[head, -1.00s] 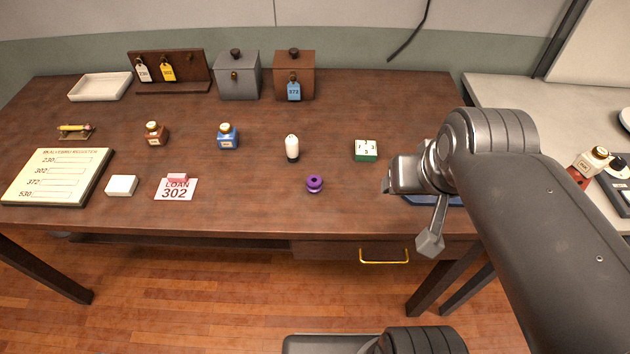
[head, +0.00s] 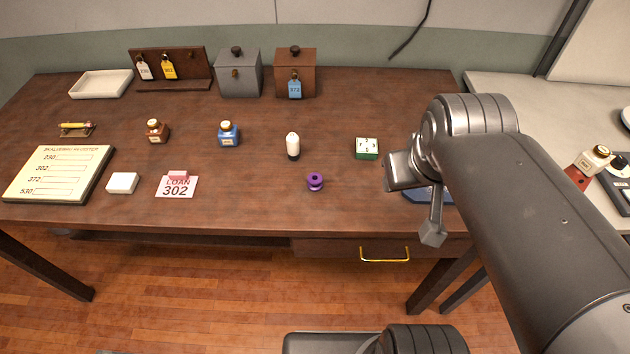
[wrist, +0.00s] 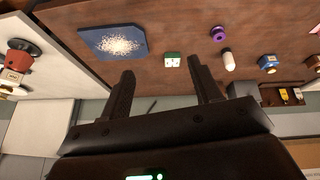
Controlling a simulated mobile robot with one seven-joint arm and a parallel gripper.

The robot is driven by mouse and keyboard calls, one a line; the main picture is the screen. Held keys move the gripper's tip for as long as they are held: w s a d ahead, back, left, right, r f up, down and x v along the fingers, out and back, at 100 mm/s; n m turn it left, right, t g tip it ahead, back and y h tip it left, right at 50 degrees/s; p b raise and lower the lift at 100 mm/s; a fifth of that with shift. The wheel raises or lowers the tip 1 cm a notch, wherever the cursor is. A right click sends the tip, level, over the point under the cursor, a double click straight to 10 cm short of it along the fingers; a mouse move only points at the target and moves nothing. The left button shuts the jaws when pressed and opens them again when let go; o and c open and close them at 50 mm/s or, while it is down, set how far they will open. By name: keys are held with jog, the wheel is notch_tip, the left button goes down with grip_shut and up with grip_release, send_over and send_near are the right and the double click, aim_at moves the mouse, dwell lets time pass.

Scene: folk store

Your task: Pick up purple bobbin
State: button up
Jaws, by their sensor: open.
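The purple bobbin (head: 315,182) stands near the front edge of the dark wooden table (head: 255,210), right of the middle. It also shows at the top of the wrist view (wrist: 218,33), beyond my fingers. My gripper (wrist: 163,85) is open and empty, its two dark fingers spread wide. In the head view the end of my arm is over the right part of the table, to the right of the bobbin and apart from it. The fingers are not clearly visible in the head view.
A white-and-black bottle (head: 293,146) and a green-and-white block (head: 366,148) stand near the bobbin. A blue mat (wrist: 113,42) with a pale heap lies on the right. A blue ink bottle (head: 228,134) and a LOAN 302 card (head: 177,188) are left. Table around the bobbin is clear.

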jog(key=w+a+f+n+g+h, duration=0.2)
jog(key=w+f+n, duration=0.1)
jog(key=w+n, duration=0.3)
jog(key=n+g+y, duration=0.3)
jog(key=n, duration=2.8)
send_near(317, 188)
jog(key=shift+w+a+f, duration=0.1)
jog(key=shift+w+f, duration=0.1)
jog(key=shift+f, duration=0.4)
jog(key=shift+w+a+f, duration=0.1)
jog(key=shift+w+f, duration=0.15)
jog(key=shift+f, duration=0.35)
jog(key=shift+w+a+f, duration=0.1)
jog(key=shift+f, duration=1.2)
jog(key=shift+w+a+f, duration=0.1)
jog(key=shift+w+f, duration=0.05)
jog(key=shift+f, duration=1.2)
jog(key=shift+c, duration=0.2)
